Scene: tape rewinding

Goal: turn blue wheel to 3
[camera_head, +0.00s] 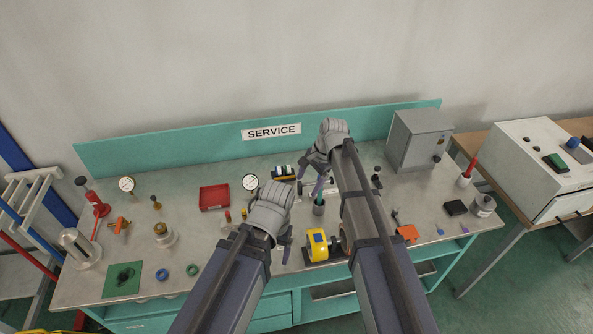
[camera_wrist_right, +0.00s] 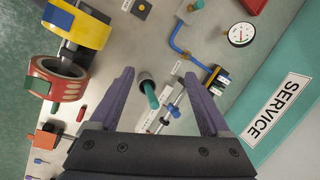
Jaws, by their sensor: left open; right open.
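A small dark block with coloured bands (camera_head: 284,173) stands at the back middle of the bench. In the right wrist view this block (camera_wrist_right: 215,80) shows black, white, yellow and blue parts, beyond the right fingertip; I cannot read any number. I cannot tell for sure which part is the blue wheel. My right gripper (camera_head: 313,187) is open and empty, above the bench just right of the block; its spread fingers show in the wrist view (camera_wrist_right: 157,74). My left gripper (camera_head: 284,250) is open and empty, lower, in front of the block and left of the yellow tape unit.
A teal-topped cylinder (camera_head: 318,206) stands below my right gripper. A round gauge (camera_head: 250,182) is left of the block. The yellow tape unit (camera_head: 317,243) stands near the front edge. A red tray (camera_head: 214,196) and a grey cabinet (camera_head: 420,138) flank the middle.

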